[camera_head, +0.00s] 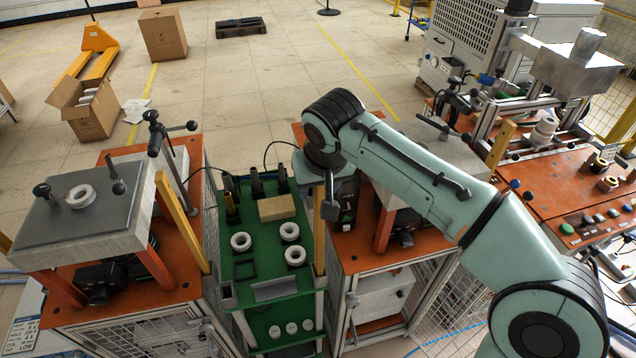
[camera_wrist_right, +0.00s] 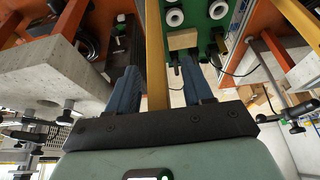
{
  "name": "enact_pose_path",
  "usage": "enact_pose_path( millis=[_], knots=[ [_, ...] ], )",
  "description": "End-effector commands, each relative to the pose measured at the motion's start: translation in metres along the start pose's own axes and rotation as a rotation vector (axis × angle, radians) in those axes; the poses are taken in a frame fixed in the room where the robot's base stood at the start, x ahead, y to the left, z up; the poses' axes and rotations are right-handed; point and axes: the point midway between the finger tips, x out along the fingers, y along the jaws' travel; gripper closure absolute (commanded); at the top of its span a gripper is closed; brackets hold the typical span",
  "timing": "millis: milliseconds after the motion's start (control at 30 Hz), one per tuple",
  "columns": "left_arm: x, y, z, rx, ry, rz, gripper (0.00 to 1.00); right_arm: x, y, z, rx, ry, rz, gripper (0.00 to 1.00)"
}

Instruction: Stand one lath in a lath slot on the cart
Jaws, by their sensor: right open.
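The green cart (camera_head: 240,295) stands between two orange-topped stations. A yellow lath (camera_head: 319,240) stands upright at the cart's right edge, its lower end apparently at a slot I cannot make out. My right gripper (camera_head: 331,208) is at the upper part of this lath. In the right wrist view the lath (camera_wrist_right: 155,60) runs between the spread fingers of the right gripper (camera_wrist_right: 160,88), with gaps on both sides. A second lath (camera_head: 183,225) leans at the left station. A third lath (camera_head: 501,144) stands at the right machine. My left gripper is out of view.
The cart carries white rings (camera_head: 241,241), a tan block (camera_head: 277,208) and dark upright tools (camera_head: 257,184). A grey slab (camera_head: 130,215) lies on the left station. The right station (camera_head: 375,250) is close beside the gripper. Open floor lies behind.

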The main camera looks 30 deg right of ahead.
Motion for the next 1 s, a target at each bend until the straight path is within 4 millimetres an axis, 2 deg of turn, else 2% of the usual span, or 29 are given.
enact_pose_path(
  millis=[167, 600, 800, 1000],
  knots=[
    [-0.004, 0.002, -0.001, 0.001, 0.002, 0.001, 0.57, -0.017, -0.001, -0.001, 0.000, 0.004, -0.002, 0.49],
    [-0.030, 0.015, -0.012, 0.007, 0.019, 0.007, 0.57, -0.111, 0.000, -0.002, 0.000, 0.005, -0.003, 0.49],
    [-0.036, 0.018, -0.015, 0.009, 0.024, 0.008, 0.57, -0.132, 0.000, -0.001, 0.000, 0.003, -0.001, 0.49],
    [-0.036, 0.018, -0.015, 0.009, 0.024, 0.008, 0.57, -0.134, 0.000, 0.000, 0.000, 0.001, 0.000, 0.49]
  ],
)
